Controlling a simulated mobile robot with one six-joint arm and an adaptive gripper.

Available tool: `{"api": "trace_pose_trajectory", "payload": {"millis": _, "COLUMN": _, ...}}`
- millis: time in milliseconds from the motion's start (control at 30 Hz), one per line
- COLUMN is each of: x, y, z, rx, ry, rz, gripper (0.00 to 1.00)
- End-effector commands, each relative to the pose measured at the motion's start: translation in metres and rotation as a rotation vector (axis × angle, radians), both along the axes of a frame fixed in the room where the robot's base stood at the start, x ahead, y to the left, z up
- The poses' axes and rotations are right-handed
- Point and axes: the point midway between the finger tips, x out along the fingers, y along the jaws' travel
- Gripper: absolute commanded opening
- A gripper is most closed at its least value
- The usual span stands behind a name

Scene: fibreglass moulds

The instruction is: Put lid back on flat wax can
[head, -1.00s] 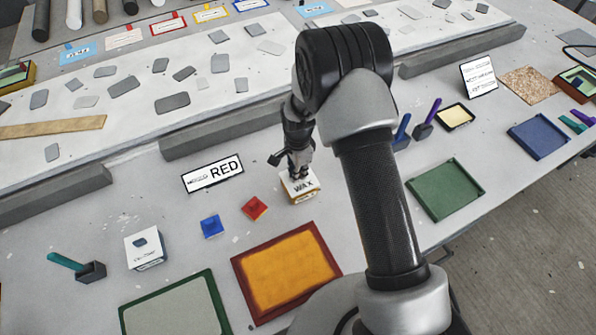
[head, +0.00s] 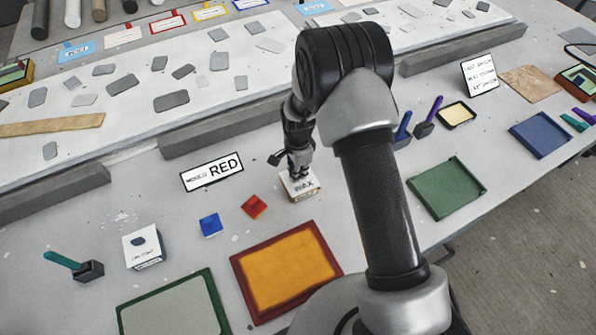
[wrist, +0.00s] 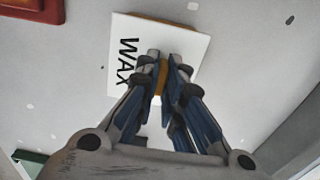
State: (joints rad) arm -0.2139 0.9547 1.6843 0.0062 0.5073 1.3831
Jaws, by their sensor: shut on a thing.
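A white square lid marked WAX (head: 302,186) lies under my gripper (head: 297,172) on the grey table in the head view. In the wrist view the white lid (wrist: 127,40) fills the area under the fingers. My gripper (wrist: 160,75) is shut on an orange-tan raised grip (wrist: 161,74) on the lid's top. The fingers hide part of the lid and the grip.
A red square (head: 254,206) and a blue square (head: 211,224) lie to the left. A RED sign (head: 212,171) stands behind them. An orange mould (head: 287,270) is in front, a green mould (head: 447,188) to the right. A grey bar (head: 225,132) runs behind.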

Motion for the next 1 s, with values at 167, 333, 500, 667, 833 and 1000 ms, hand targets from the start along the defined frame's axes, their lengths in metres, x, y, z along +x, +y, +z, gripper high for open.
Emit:
{"api": "trace_pose_trajectory", "payload": {"millis": 167, "x": 0.0001, "y": 0.0, "z": 0.0002, "rx": 0.0, "ry": 0.0, "rz": 0.0, "gripper": 0.17}}
{"api": "trace_pose_trajectory", "payload": {"millis": 333, "x": 0.0001, "y": 0.0, "z": 0.0002, "rx": 0.0, "ry": 0.0, "rz": 0.0, "gripper": 0.28}}
{"api": "trace_pose_trajectory", "payload": {"millis": 500, "x": 0.0001, "y": 0.0, "z": 0.0002, "rx": 0.0, "ry": 0.0, "rz": 0.0, "gripper": 0.32}}
{"api": "trace_pose_trajectory", "payload": {"millis": 667, "x": 0.0, "y": 0.0, "z": 0.0001, "rx": 0.0, "ry": 0.0, "rz": 0.0, "gripper": 0.35}}
{"api": "trace_pose_trajectory", "payload": {"millis": 833, "x": 0.0, "y": 0.0, "z": 0.0001, "rx": 0.0, "ry": 0.0, "rz": 0.0, "gripper": 0.47}}
{"api": "trace_pose_trajectory", "payload": {"millis": 1000, "x": 0.0001, "y": 0.0, "z": 0.0001, "rx": 0.0, "ry": 0.0, "rz": 0.0, "gripper": 0.52}}
